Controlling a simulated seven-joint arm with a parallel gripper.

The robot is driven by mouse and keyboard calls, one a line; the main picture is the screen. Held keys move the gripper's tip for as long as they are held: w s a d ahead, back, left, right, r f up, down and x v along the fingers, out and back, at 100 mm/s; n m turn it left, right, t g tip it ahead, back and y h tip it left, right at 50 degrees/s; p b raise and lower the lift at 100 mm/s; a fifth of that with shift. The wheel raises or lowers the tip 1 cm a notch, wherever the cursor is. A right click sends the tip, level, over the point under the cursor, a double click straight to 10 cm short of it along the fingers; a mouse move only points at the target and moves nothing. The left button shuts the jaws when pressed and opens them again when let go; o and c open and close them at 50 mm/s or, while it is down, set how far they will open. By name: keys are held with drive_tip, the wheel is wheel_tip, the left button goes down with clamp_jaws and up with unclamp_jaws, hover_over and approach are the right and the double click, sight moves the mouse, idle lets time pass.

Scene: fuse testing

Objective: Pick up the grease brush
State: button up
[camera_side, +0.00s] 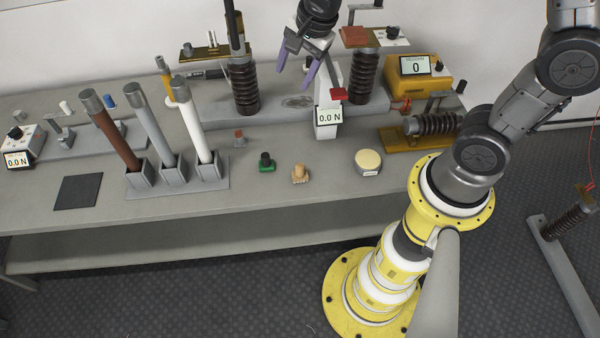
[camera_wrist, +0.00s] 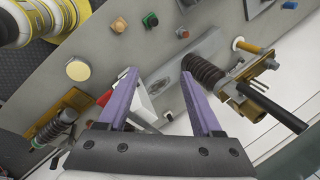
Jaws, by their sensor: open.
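I cannot tell for certain which object is the grease brush. One candidate is an orange-handled tool (camera_side: 161,63) standing behind the tall fuse tubes at the back left of the bench. It seems to show in the wrist view as an orange handle with a white collar (camera_wrist: 240,45), at upper right. My gripper (camera_side: 294,68) is open and empty, high above the back of the bench, to the right of that tool. Its two purple fingers (camera_wrist: 158,75) are apart in the wrist view with nothing between them.
Brown ribbed insulators (camera_side: 244,88) stand on a grey rail, beside a 0.0 N gauge (camera_side: 328,118). A round cream-topped tin (camera_side: 367,160), a green-based block (camera_side: 266,164) and a tan block (camera_side: 300,174) sit in front. Tall tubes (camera_side: 116,138) stand at left.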

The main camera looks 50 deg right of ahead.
wheel_tip(320, 180, down, 10)
drive_tip(key=a+m+g, duration=0.1)
drive_tip(key=g, duration=0.3)
hover_over(300, 166)
wheel_tip(300, 166, down, 14)
drive_tip(key=shift+w+r, duration=0.15)
drive_tip(key=shift+f, duration=3)
clamp_jaws()
